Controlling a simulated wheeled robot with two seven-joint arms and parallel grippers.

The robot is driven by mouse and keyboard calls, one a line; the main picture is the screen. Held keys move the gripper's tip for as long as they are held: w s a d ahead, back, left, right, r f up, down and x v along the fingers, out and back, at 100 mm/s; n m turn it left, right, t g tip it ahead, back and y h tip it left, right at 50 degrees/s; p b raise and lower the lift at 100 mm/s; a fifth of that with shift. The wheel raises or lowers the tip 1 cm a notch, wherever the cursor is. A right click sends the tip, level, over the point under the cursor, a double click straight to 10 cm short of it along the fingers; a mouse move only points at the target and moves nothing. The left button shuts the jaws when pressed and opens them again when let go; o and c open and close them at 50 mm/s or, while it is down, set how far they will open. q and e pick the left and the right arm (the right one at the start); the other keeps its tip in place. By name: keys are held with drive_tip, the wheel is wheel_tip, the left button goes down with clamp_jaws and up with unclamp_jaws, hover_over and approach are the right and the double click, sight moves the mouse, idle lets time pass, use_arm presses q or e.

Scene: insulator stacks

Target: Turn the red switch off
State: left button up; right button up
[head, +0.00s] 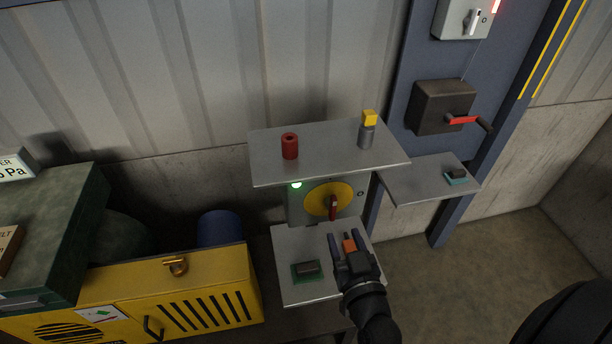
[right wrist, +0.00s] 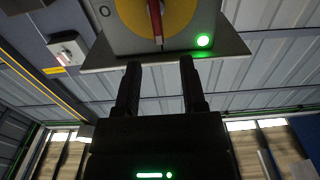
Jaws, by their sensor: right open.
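The red switch (head: 333,207) is a red handle on a round yellow plate (head: 317,198), on a grey box under the upper shelf. The handle points roughly downward, and an O mark is to the right of the plate. A green lamp (head: 296,184) is lit at the box's upper left. In the right wrist view the red handle (right wrist: 155,22) and lit green lamp (right wrist: 203,41) show beyond the fingertips. My right gripper (head: 345,241) is open, below and in front of the handle, apart from it. Nothing shows between its fingers (right wrist: 160,68) in the wrist view. My left gripper is not in view.
The upper shelf (head: 325,171) overhangs the switch and bears a red cylinder (head: 289,146) and a grey-yellow piece (head: 366,133). The lower shelf (head: 292,243) holds a dark block (head: 306,268). A side shelf (head: 412,185) and a dark red-handled box (head: 440,103) are at right.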

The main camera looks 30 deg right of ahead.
sight(334, 207)
drive_tip(key=x, duration=0.9)
drive_tip(key=shift+d+b, duration=0.1)
drive_tip(key=shift+b, duration=0.25)
clamp_jaws()
